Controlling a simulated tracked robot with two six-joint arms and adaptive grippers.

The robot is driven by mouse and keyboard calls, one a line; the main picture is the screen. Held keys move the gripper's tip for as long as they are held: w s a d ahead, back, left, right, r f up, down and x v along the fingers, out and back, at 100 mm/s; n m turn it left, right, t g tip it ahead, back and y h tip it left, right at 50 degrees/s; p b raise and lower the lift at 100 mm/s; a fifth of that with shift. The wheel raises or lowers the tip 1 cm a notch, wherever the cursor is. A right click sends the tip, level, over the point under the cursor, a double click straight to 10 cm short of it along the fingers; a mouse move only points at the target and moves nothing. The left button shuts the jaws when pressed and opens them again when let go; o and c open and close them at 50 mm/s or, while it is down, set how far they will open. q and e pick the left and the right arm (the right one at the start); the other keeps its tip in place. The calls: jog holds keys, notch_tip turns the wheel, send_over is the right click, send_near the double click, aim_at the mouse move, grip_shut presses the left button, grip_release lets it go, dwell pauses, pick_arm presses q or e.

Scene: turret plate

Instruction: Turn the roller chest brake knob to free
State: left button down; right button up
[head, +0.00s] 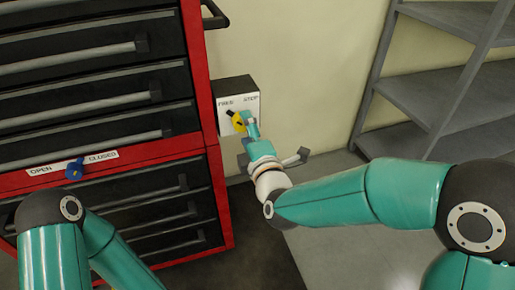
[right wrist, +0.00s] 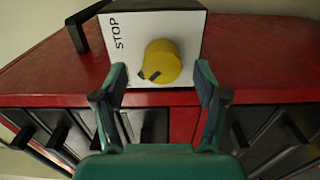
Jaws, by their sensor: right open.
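The yellow brake knob (head: 239,123) is on a pale panel (head: 224,121) at the roller chest's right side, under the words FREE and STOP. Its dark pointer is at its upper left in the head view, toward FREE. The knob also shows in the right wrist view (right wrist: 165,59), pointer at lower left. My right gripper (right wrist: 160,76) is open, its fingers on either side below the knob, with gaps visible; contact cannot be told. In the head view the right gripper (head: 250,127) partly covers the panel. My left gripper is out of the picture.
The red roller chest (head: 214,185) with black drawers fills the left. A blue knob (head: 74,170) sits on its front between OPEN and CLOSED. A dark handle (head: 214,15) juts from the top right side. Grey shelving (head: 440,95) stands at the right.

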jog(key=v, duration=0.9)
jog(key=shift+s, duration=0.3)
jog(key=shift+d+r, duration=0.1)
jog(key=shift+d, duration=0.05)
